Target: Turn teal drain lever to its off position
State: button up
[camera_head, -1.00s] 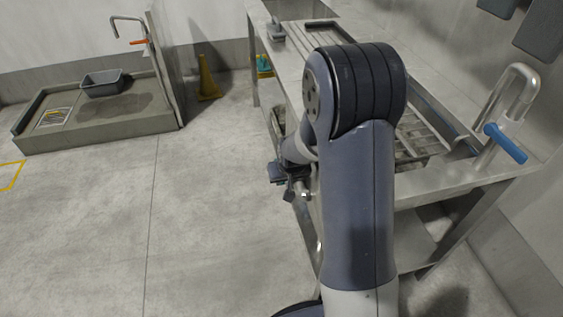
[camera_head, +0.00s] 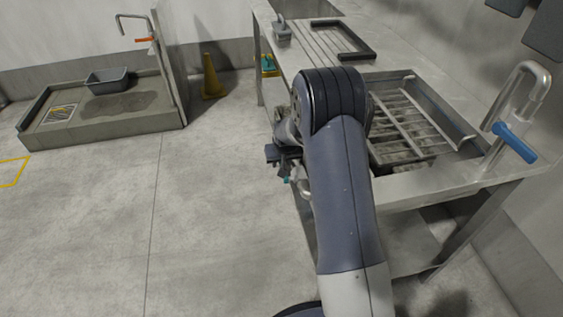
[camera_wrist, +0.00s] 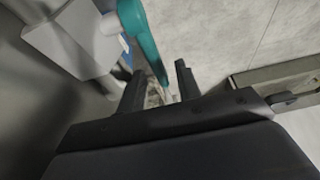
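The teal drain lever (camera_wrist: 142,38) shows in the wrist view as a teal bar slanting down from the top edge. Its lower end reaches the space between the two fingertips of my gripper (camera_wrist: 160,70). The dark fingers stand apart, so the gripper is open; I cannot tell whether either finger touches the lever. In the head view my gripper (camera_head: 278,157) is at the left side of the sink bench, low beside its front edge. A small bit of teal (camera_head: 286,180) shows just below it. Most of the lever is hidden there by my arm.
The steel bench (camera_head: 420,186) holds a sink with a rack (camera_head: 405,125) and a tap with a blue lever (camera_head: 515,143). A yellow cone (camera_head: 211,80) stands behind. A low basin (camera_head: 100,140) with a grey tub (camera_head: 107,80) is at the left. Floor between is free.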

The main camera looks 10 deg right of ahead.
grip_shut()
dwell(0.4)
